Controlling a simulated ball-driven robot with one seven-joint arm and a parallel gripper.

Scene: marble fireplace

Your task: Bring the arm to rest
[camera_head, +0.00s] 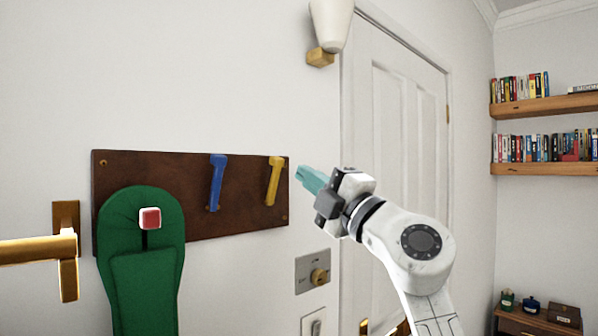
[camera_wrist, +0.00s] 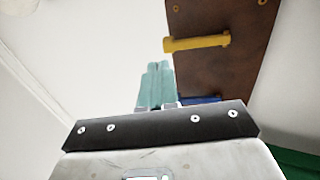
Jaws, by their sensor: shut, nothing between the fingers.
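My gripper (camera_head: 308,177) is shut and empty, with its teal fingers together. It is raised in the air to the right of the brown wall board (camera_head: 240,218). In the camera_wrist view the teal fingers (camera_wrist: 155,85) sit side by side with nothing between them. The board (camera_wrist: 215,65) shows behind and to the right of them, with the yellow hook (camera_wrist: 196,43) near the fingertips in the picture. In the camera_head view the gripper is right of the yellow hook (camera_head: 274,181), apart from it.
A green padded item (camera_head: 148,268) hangs on the board's red-tipped hook (camera_head: 150,218). A blue hook (camera_head: 216,183) is bare. A brass handle (camera_head: 40,248) is at left. A wall lamp (camera_head: 330,25), a lock plate (camera_head: 313,271) and a white door (camera_head: 395,110) are near the arm.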

